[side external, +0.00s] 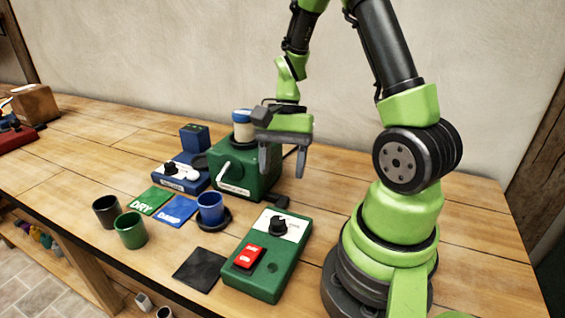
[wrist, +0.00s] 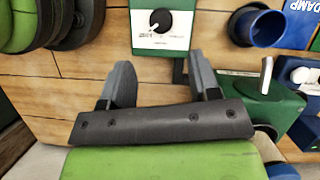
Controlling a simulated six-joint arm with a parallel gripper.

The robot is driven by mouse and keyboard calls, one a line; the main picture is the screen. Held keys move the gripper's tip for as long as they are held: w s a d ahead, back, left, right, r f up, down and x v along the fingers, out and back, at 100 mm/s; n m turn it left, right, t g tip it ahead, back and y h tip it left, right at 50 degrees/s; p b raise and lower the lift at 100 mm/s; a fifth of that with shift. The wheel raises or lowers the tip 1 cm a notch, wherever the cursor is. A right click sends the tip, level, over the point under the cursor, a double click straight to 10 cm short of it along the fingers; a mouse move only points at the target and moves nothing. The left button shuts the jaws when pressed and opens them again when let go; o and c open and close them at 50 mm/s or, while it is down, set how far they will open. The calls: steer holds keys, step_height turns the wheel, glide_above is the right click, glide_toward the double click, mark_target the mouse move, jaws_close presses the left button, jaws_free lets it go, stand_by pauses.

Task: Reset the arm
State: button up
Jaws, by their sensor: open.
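My gripper (side external: 283,160) is open and empty, pointing down in the air near the green machine (side external: 232,184) with a white lever on its front and a cream, blue-lidded container on top. In the wrist view, my two grey fingers (wrist: 163,82) are spread apart with nothing between them. Beyond them is the green control box (wrist: 163,22) with a black knob. In the side view that box (side external: 290,262) also shows a red switch. My arm is bent above the table.
A blue cup (side external: 210,208) stands on a dark round base. A green cup (side external: 131,230) and a black cup (side external: 106,211) stand at the left. Near them lie the green DRY card (side external: 150,200), the blue DAMP card (side external: 177,210) and a black pad (side external: 197,270). A blue device (side external: 181,175) stands behind.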

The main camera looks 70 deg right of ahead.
steer(key=shift+r, duration=0.1)
steer(key=s+a+r+n+t+h, duration=0.1)
steer(key=s+a+r+n+t, duration=0.2)
steer(key=r, duration=0.5)
steer(key=s+a+r+n+t+h, duration=0.1)
steer(key=s+a+r+n+t, duration=0.1)
steer(key=a+r+n+t, duration=0.3)
step_height(320, 180, up, 4)
steer(key=a+n, duration=0.2)
steer(key=n, duration=0.1)
steer(key=shift+s+a+n, duration=0.15)
steer(key=shift+s+n, duration=0.25)
